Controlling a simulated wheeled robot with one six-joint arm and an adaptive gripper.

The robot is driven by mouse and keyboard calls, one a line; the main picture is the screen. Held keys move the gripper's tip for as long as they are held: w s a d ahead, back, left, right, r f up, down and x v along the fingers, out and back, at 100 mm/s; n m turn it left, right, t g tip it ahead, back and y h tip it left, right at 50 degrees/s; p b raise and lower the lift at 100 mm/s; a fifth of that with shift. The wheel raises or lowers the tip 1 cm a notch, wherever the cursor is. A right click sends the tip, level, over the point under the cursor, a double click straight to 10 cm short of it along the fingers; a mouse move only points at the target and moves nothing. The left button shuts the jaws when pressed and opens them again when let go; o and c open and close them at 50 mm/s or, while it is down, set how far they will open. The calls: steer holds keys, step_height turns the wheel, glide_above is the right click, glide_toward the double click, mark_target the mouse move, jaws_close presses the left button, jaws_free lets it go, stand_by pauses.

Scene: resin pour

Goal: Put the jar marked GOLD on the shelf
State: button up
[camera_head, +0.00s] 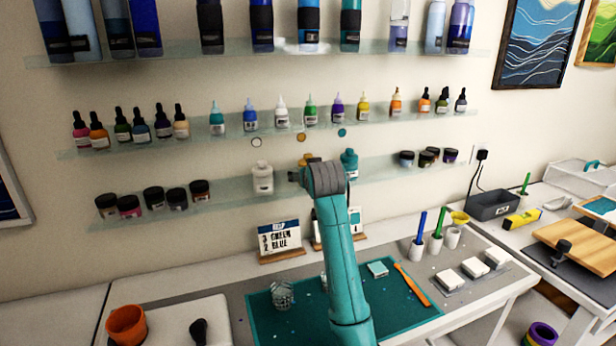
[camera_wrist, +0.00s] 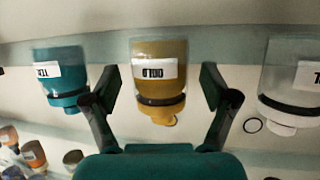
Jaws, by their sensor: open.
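The jar marked GOLD (camera_wrist: 158,90) is yellow with a dark neck band. The wrist view shows it upside down, with its base at the glass shelf (camera_wrist: 220,50), level with its neighbours. My gripper (camera_wrist: 163,92) is open, with one finger on each side of the jar and a visible gap on both sides. In the head view only the jar's yellow top (camera_head: 304,160) shows above my wrist, between a white bottle (camera_head: 262,178) and a teal bottle (camera_head: 350,163) on the lowest shelf (camera_head: 225,196). My wrist hides the rest of the jar.
The teal bottle (camera_wrist: 65,85) and the white bottle (camera_wrist: 290,95) flank my fingers closely. White, gold and teal circles mark the wall above the three jars. Shelves with dropper bottles (camera_head: 310,110) hang above. A bench with a teal mat (camera_head: 270,325) and sign cards (camera_head: 282,242) is below.

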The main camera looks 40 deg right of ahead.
steer(key=v, duration=1)
steer(key=shift+w, duration=0.1)
